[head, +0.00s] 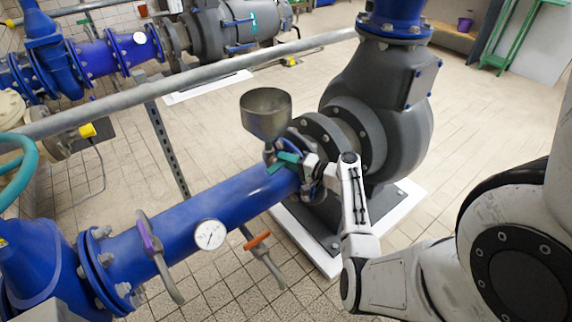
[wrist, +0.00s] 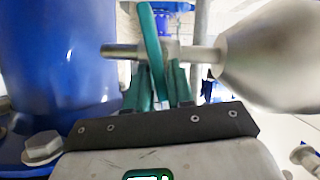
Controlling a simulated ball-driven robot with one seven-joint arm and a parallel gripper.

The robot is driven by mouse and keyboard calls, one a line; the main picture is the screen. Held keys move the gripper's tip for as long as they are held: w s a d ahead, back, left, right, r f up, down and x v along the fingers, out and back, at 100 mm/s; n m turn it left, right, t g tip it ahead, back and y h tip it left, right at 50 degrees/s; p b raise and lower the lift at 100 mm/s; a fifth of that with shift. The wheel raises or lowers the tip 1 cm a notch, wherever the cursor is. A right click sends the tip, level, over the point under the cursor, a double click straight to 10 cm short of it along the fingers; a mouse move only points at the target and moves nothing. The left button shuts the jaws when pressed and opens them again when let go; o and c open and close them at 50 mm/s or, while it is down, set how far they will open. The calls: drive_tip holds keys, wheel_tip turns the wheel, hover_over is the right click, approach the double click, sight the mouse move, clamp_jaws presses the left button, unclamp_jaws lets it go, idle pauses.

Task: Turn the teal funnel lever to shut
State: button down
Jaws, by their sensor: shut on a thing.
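The teal funnel lever (head: 286,158) sits on the small valve under the grey metal funnel (head: 266,112), above the blue pipe. In the wrist view the lever (wrist: 151,35) runs down between my gripper's teal fingers (wrist: 158,85), and the funnel (wrist: 268,55) lies to the right, joined to the valve by its metal stem. My gripper (head: 297,164) reaches the valve from the right and is shut on the lever. The fingers and my wrist partly hide the lever and the valve body, so the lever's exact angle is hard to tell.
A grey pump (head: 375,105) stands close behind my gripper. A grey rail (head: 200,84) crosses behind the funnel. Tiled floor lies open at right.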

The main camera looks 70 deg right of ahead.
drive_tip(key=shift+f+m+t+b, duration=0.45)
drive_tip(key=shift+m+b, duration=0.1)
drive_tip(key=shift+m, duration=0.55)
drive_tip(key=shift+a, duration=0.1)
drive_tip(key=c, duration=1.2)
unclamp_jaws()
drive_tip(key=shift+o, duration=0.2)
drive_tip(key=s+a+p, duration=0.1)
drive_tip(key=s, duration=0.9)
drive_tip(key=shift+s+a, duration=0.3)
drive_tip(key=shift+s, duration=0.05)
